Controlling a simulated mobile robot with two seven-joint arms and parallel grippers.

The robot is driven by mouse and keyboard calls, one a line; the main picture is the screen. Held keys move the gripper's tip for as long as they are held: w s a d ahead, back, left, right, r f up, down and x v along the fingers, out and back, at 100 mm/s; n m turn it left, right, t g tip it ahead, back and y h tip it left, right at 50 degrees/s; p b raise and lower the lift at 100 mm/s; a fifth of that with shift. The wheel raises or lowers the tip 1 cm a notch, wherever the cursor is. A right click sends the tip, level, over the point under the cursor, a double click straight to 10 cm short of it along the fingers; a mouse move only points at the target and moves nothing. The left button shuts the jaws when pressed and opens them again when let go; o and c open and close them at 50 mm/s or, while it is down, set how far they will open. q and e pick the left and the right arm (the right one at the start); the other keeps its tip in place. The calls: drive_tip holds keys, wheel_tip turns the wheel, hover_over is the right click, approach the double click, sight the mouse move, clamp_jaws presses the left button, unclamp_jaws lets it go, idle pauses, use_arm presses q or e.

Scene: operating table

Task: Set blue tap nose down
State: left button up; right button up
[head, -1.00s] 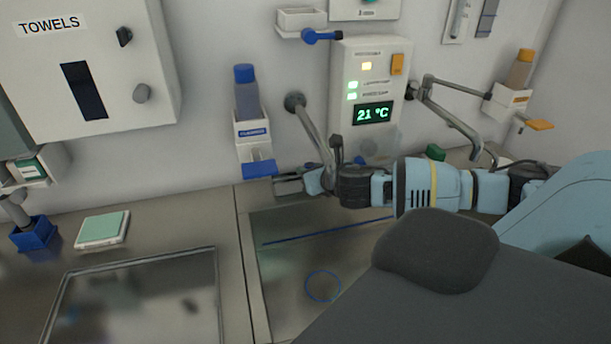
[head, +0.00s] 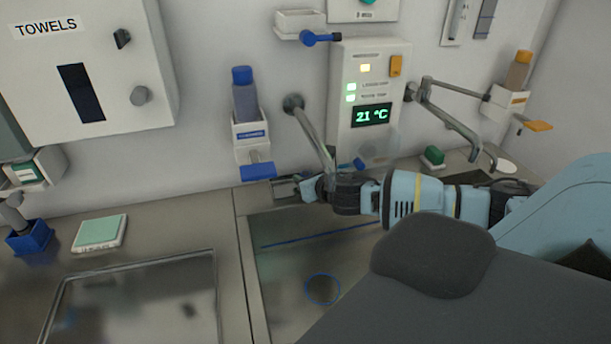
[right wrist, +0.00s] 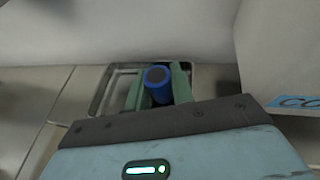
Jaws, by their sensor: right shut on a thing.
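My right gripper (head: 296,188) is low at the wall, below the blue-levered dispenser and left of the centre wall spout's lower end. In the right wrist view, its green fingers (right wrist: 158,88) are shut on a blue round-ended piece, which I take for the blue tap (right wrist: 157,78). Its dark round end faces the camera; the rest is hidden by the gripper. A shallow steel tray (right wrist: 97,105) lies behind and around it; I cannot tell whether the tap touches it. In the head view the tap is not clearly visible. My left gripper is not in view.
The centre wall spout (head: 314,135) stands close to my right gripper. The blue-levered dispenser (head: 252,150) hangs just above it. A sink (head: 290,262) with a blue ring (head: 322,288) lies below. A green pad (head: 100,231) and a second basin (head: 140,300) are at the left.

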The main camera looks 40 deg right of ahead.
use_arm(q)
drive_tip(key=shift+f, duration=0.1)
use_arm(e)
drive_tip(key=shift+f, duration=0.25)
drive_tip(key=o, duration=0.7)
drive_tip(key=shift+r, duration=0.15)
drive_tip(key=shift+r, duration=0.2)
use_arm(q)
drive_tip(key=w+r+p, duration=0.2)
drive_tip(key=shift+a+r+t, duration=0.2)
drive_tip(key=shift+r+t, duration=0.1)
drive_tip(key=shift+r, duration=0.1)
use_arm(e)
drive_tip(key=v, duration=1.2)
